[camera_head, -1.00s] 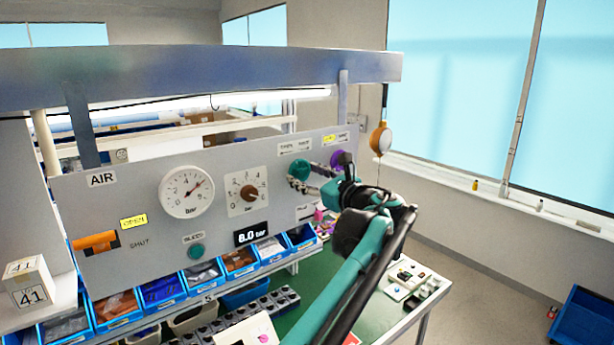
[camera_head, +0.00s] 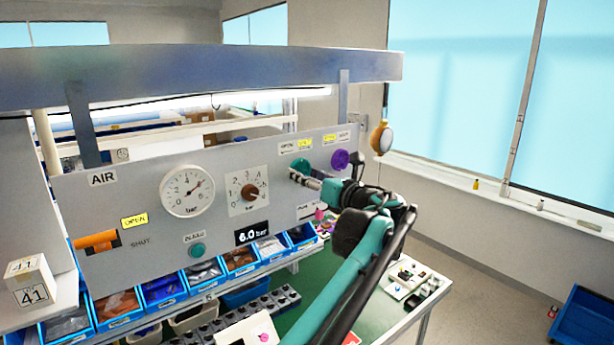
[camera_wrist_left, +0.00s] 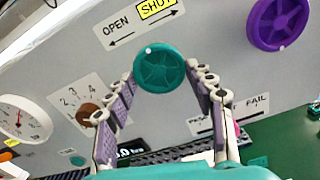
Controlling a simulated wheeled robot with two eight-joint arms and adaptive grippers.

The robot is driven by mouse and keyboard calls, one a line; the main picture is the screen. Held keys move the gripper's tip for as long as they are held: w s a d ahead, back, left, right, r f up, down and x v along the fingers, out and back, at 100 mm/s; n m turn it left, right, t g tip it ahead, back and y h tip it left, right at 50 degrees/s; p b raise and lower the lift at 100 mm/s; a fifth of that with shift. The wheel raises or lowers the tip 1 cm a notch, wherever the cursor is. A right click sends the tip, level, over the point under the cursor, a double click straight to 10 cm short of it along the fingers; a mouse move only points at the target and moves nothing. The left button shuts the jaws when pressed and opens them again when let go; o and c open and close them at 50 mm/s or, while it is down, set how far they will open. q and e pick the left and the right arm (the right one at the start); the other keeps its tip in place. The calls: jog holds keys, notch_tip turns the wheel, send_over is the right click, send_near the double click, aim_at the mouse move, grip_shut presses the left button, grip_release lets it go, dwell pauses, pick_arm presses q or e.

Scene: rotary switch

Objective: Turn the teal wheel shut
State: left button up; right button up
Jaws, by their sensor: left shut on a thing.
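The teal wheel (camera_head: 301,164) is on the grey panel at its right part, partly covered by my gripper in the head view. In the left wrist view the teal wheel (camera_wrist_left: 160,70) sits between the fingertips of my left gripper (camera_wrist_left: 160,76), one finger at each side of its rim. My left gripper (camera_head: 302,177) is shut on the wheel. The wheel's white dot is near its upper left. Above it, the label (camera_wrist_left: 140,22) reads OPEN on white and SHUT on yellow. My right gripper is not in view.
A purple wheel (camera_head: 340,160) is close to the right of the teal one. Gauges, a brown knob (camera_head: 250,193), an orange lever (camera_head: 96,241) and a teal bleed button (camera_head: 196,250) are on the panel. Blue bins (camera_head: 162,291) line its lower edge. A display (camera_head: 251,233) reads 6.0 bar.

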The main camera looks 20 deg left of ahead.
pick_arm(q)
jog(key=shift+f, duration=0.15)
jog(key=o, duration=1.2)
jog(key=shift+c, duration=0.2)
jog(key=shift+d, duration=0.1)
jog(key=v, duration=1.2)
jog(key=shift+s, duration=0.1)
